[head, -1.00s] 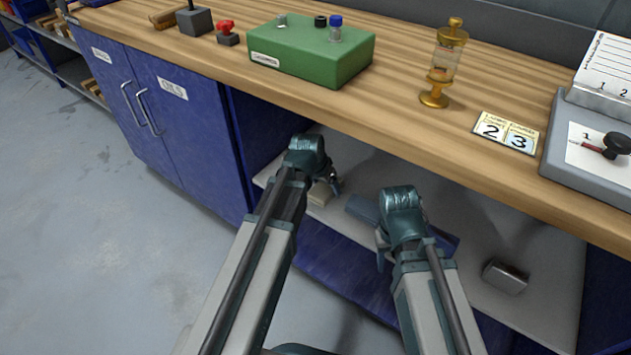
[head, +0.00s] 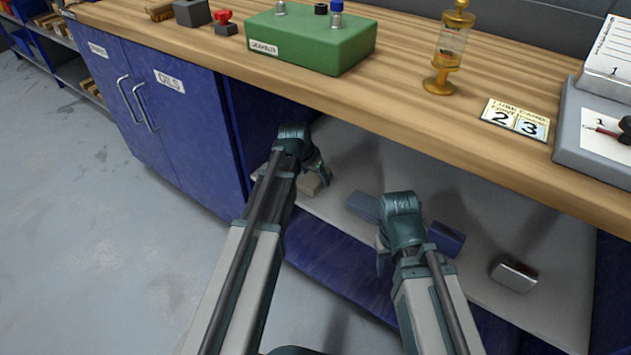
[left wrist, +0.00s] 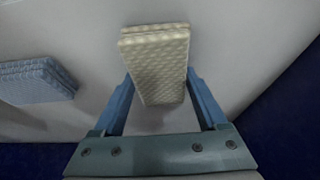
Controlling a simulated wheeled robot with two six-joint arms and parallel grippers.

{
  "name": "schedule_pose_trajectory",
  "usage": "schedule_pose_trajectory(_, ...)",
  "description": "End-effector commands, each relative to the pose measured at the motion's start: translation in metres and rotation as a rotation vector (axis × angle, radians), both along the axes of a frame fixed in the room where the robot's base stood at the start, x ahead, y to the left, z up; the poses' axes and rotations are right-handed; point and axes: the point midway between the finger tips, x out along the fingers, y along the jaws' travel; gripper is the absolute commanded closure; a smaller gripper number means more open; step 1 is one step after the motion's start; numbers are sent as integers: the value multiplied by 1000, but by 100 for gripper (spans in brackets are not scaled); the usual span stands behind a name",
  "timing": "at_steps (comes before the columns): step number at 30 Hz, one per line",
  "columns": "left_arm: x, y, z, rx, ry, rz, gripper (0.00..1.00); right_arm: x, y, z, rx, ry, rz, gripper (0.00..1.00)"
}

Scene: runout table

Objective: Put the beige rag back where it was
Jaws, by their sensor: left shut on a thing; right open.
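The beige rag (left wrist: 158,62) is a folded, quilted pad, seen between the fingers of my left gripper (left wrist: 158,88) in the left wrist view. My left gripper (head: 318,172) is shut on it, over the left part of the shelf under the bench. In the head view the rag (head: 314,186) shows partly behind the gripper. My right gripper (head: 382,258) is open at the front of the shelf; its fingers are partly hidden by its own wrist.
A blue folded rag (left wrist: 38,82) lies beside the beige one. A dark blue block (head: 446,238) and a metal tin (head: 514,273) are on the shelf (head: 480,215). The wooden bench top (head: 400,112) overhangs it. A blue cabinet (head: 180,130) stands at left.

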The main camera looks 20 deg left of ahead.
Motion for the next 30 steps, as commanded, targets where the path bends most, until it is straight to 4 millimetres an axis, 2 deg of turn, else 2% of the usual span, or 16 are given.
schedule_pose_trajectory(15, 0, 0, -9, 0, 1, 0, 69, 0, 0, -9, 1, 0, 2, 50)
schedule_pose_trajectory(16, 0, 0, -8, 0, 1, 0, 21, 0, 0, -8, 1, 0, 2, 50)
schedule_pose_trajectory(19, -1, 0, -8, 1, 3, -1, 3, 0, 0, -8, 1, 0, 2, 50)
schedule_pose_trajectory(20, -1, 0, -8, 2, 4, -1, 0, 0, 0, -8, 1, 0, 2, 50)
schedule_pose_trajectory(30, -2, -2, -9, 1, 6, -4, 0, 0, 0, -9, 1, 0, 2, 50)
